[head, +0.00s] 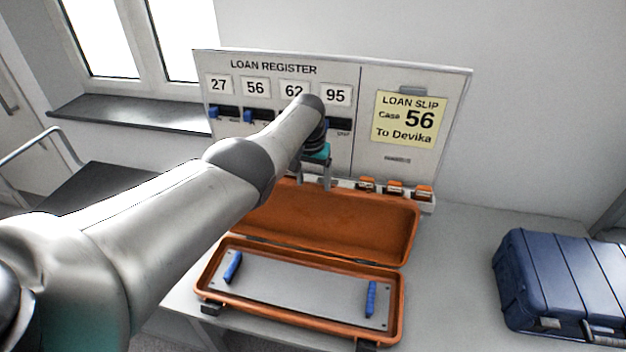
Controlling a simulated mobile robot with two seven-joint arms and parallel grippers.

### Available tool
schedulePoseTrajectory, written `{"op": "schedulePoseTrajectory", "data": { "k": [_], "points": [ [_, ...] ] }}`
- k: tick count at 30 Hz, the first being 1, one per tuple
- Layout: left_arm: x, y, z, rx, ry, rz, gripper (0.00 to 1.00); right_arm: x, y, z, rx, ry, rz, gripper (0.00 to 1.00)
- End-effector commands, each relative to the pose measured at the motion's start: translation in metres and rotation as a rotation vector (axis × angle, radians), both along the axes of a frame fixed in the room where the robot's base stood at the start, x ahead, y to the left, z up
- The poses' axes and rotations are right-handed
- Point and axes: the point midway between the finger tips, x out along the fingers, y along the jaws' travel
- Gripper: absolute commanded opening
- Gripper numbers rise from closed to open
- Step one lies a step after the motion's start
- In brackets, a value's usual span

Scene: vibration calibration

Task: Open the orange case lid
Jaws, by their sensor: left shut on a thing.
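The orange case (300,324) lies on the table with its lid (345,224) swung up and back, showing the orange inside. In its base is a grey panel (300,290) with a blue grip (233,267) at the left and another blue grip (371,299) at the right. My left arm reaches across from the left. My left gripper (320,178) is at the lid's far upper edge and is shut on the lid; the exact contact is partly hidden by the arm. My right gripper is not in view.
A loan register board (275,83) stands behind the case, with number cards and a yellow loan slip (408,118) reading case 56. Several small orange-topped pieces (395,188) sit at its foot. A blue case (560,285) is at the right. The table between the cases is clear.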

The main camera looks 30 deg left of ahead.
Motion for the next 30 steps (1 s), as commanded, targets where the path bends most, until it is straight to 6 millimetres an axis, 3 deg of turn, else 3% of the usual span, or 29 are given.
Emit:
{"op": "schedulePoseTrajectory", "data": {
  "k": [8,9,15,24,30],
  "points": [
    [0.005,-0.001,0.005,0.003,-0.017,-0.009,0.00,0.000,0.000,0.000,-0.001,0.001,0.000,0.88],
    [0.005,-0.001,0.005,0.003,-0.017,-0.009,0.76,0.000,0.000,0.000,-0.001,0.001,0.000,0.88],
    [0.003,-0.001,0.003,0.002,-0.011,-0.007,0.98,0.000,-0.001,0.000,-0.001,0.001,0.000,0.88],
    [0.001,-0.001,0.003,0.000,-0.005,-0.004,1.00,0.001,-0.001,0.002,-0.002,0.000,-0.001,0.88],
    [-0.001,-0.001,0.017,0.000,-0.006,-0.003,1.00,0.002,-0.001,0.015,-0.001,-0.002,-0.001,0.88]
  ]
}}
